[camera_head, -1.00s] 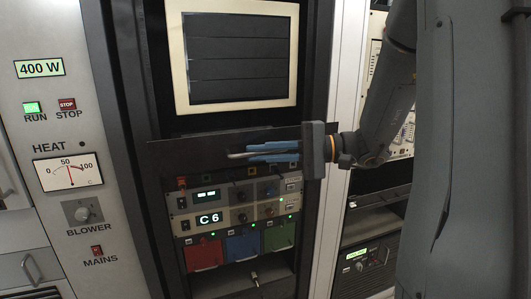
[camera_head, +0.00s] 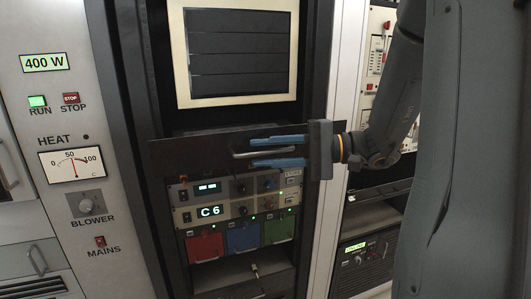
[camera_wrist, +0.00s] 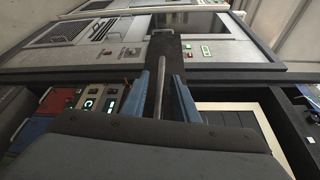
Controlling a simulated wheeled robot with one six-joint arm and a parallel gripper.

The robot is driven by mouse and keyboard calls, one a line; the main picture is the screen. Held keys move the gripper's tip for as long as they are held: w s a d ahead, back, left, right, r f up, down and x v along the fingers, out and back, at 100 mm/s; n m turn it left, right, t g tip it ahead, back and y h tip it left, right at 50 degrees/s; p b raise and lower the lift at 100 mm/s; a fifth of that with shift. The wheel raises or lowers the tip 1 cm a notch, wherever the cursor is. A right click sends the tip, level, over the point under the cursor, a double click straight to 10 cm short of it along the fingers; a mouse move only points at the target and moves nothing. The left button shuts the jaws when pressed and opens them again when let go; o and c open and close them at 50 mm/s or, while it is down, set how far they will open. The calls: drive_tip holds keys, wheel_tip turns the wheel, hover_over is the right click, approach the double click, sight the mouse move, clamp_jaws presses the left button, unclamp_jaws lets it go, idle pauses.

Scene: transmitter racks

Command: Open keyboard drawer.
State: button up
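The keyboard drawer's dark front panel (camera_head: 190,157) spans the rack below the cream-framed screen. I cannot tell whether it stands out from the rack. Its grey bar handle (camera_head: 242,154) sticks out in front of the panel. My gripper (camera_head: 278,151) comes in from the right, its two blue fingers open, one above and one below the handle in the head view. In the wrist view the handle bar (camera_wrist: 159,88) lies between the open fingers (camera_wrist: 167,90), closer to the left one, with a gap on the right. The handle's right part is partly hidden by the fingers.
Below the drawer are rack units with displays (camera_head: 211,211) and red, blue and green modules (camera_head: 243,238). The screen (camera_head: 238,55) is above. A control panel (camera_head: 70,150) with RUN and STOP buttons stands at the left. Another rack (camera_head: 365,250) is behind my arm at right.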

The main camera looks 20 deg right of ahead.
drive_tip(key=shift+d, duration=0.1)
drive_tip(key=b+v, duration=0.2)
drive_tip(key=v, duration=0.5)
drive_tip(key=shift+s+d, duration=0.2)
drive_tip(key=shift+d, duration=0.05)
